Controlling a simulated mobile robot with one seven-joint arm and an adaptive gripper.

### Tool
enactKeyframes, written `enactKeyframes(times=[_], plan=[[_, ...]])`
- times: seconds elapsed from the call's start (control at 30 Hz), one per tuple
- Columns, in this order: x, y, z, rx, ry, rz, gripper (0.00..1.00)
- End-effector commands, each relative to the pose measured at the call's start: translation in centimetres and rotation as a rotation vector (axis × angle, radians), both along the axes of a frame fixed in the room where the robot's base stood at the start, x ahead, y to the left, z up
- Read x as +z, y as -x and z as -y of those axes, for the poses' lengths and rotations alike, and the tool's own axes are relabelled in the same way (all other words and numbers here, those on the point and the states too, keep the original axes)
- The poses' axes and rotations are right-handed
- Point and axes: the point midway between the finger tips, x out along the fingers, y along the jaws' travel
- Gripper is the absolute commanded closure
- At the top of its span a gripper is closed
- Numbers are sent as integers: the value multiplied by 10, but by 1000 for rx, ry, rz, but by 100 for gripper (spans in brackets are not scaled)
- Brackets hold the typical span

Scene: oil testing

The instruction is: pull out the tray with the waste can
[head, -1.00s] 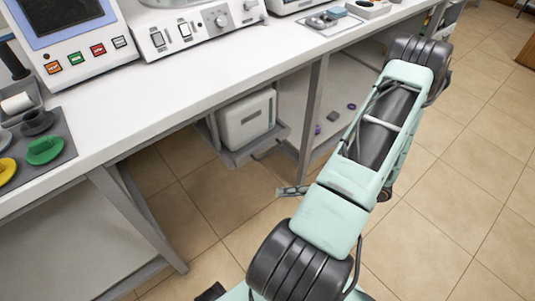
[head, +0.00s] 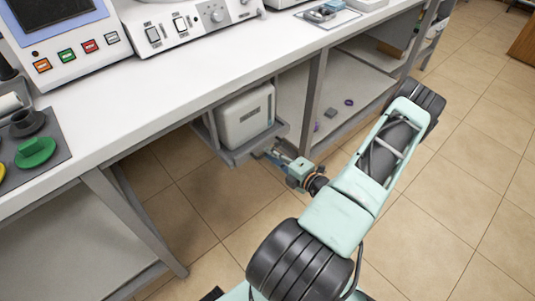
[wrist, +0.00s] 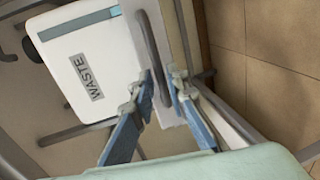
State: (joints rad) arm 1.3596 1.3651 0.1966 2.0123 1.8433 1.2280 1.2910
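The waste can (head: 244,118) is a white box standing in a grey tray (head: 237,157) under the bench. In the wrist view the can (wrist: 88,58) shows its WASTE label. The tray's light front panel (wrist: 178,112) carries a dark bar handle (wrist: 147,45). My gripper (head: 272,153) is at the tray's front. In the wrist view its blue fingers (wrist: 163,78) are apart, with the lower part of the handle between or just beside their tips. I cannot tell whether they touch it. The tray's far side is hidden.
The white bench top (head: 200,85) overhangs the tray. A grey bench leg (head: 314,100) stands right of it, close to my gripper. A lower shelf (head: 350,85) with small items lies beyond. The tiled floor (head: 210,205) in front is clear.

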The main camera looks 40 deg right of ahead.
Motion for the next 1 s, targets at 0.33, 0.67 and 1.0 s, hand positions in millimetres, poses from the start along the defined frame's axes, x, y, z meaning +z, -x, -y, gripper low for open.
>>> enactKeyframes(times=[0.33, 0.67, 1.0], plan=[[-5, -22, -2, 1, 1, -1, 86], [-5, -22, -2, 1, 1, -1, 100], [-5, -22, -2, 1, 1, -1, 100]])
